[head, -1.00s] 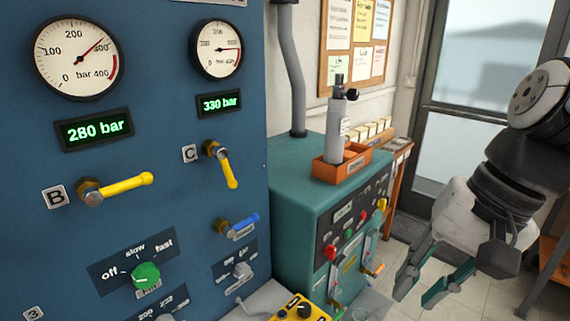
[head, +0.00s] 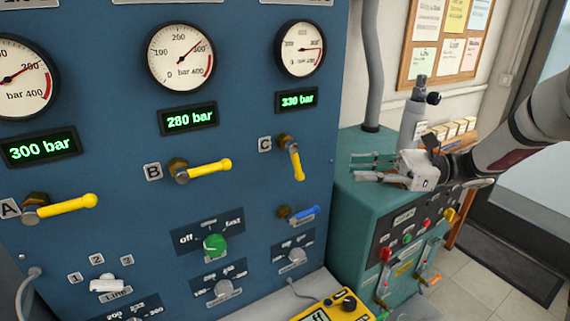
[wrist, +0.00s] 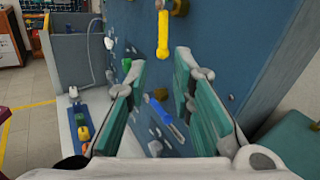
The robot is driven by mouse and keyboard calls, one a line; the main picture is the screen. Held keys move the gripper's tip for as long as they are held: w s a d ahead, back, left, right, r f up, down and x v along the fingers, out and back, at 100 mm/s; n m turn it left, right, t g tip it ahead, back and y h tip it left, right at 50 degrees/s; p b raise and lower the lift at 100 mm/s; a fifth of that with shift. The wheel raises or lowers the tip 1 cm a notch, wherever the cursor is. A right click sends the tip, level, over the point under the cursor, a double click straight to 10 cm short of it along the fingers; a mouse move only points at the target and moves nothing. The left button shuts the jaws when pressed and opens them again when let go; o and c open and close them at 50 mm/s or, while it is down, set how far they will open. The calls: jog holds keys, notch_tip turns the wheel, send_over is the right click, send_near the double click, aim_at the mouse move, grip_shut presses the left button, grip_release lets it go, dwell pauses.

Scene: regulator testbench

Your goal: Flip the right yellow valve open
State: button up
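The right yellow valve (head: 297,163), beside label C, hangs on the blue panel with its lever pointing down and slightly right. It also shows at the top of the wrist view (wrist: 163,35), beyond the fingertips. My gripper (head: 362,167) is to the right of this valve in the head view, over the teal cabinet, with its fingers pointing left toward the panel. In the wrist view its two teal-padded fingers (wrist: 160,60) are spread wide, with nothing between them. It does not touch the valve.
Yellow valve B (head: 205,171) and yellow valve A (head: 60,208) point right, roughly horizontal. A blue valve (head: 303,215) sits just below valve C. The teal cabinet (head: 350,210) carries a grey cylinder (head: 412,122) near my arm. A yellow meter (head: 330,308) lies below.

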aim_at(298, 167)
jog(key=a+p, duration=0.3)
jog(key=a, duration=1.1)
grip_shut()
